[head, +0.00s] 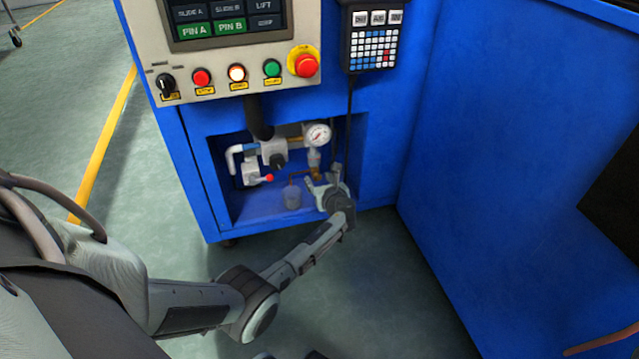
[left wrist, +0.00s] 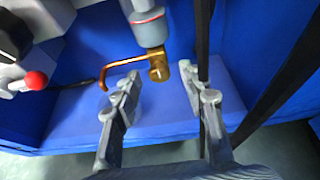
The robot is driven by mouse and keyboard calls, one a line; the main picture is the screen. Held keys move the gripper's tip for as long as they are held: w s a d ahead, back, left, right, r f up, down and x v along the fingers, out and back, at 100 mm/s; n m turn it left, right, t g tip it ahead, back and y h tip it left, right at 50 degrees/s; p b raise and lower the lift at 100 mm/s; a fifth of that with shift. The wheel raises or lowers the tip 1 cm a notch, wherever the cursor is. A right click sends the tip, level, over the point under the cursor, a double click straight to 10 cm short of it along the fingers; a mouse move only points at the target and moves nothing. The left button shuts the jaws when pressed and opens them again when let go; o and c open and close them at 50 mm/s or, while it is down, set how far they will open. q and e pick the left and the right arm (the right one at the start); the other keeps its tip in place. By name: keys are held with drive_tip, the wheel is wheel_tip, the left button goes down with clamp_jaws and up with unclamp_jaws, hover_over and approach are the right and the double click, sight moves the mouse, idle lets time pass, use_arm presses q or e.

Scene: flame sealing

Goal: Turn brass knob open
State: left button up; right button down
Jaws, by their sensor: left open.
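The brass knob (left wrist: 159,68) shows in the left wrist view as a small brass piece below a grey cylindrical fitting (left wrist: 148,25), with a bent copper tube (left wrist: 120,66) running off to its left. In the head view the brass piece (head: 316,173) is small, below the pressure gauge in the cabinet recess. My left gripper (head: 324,182) reaches into the recess from below. In the left wrist view its open fingers (left wrist: 160,76) point at the knob, one tip on each side of it in the picture. I cannot tell whether they touch it. My right gripper is not in view.
Black cables (left wrist: 202,60) run close to the right finger. Blue cabinet walls (head: 480,130) bound the right side.

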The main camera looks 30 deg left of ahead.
use_arm(q)
drive_tip(key=shift+c, duration=0.3)
clamp_jaws()
drive_tip(key=shift+s, duration=0.1)
drive_tip(key=n+t, duration=0.1)
drive_tip(key=n+h, duration=0.1)
drive_tip(key=n, duration=0.1)
drive_tip(key=shift+s+a+t+h, duration=0.2)
drive_tip(key=shift+t+h, duration=0.1)
drive_tip(key=shift+t, duration=0.1)
drive_tip(key=n+t, duration=0.1)
drive_tip(key=n, duration=0.2)
drive_tip(key=shift+a+f+t+h, duration=0.1)
drive_tip(key=shift+f+t+h, duration=0.05)
drive_tip(key=shift+t+h, duration=0.25)
drive_tip(key=n+t, duration=0.1)
drive_tip(key=n, duration=0.2)
drive_tip(key=shift+f+t, duration=0.1)
drive_tip(key=shift+t, duration=0.3)
drive_tip(key=shift+s+f+n+t, duration=0.15)
drive_tip(key=shift+n+t, duration=0.55)
drive_tip(key=shift+n, duration=1)
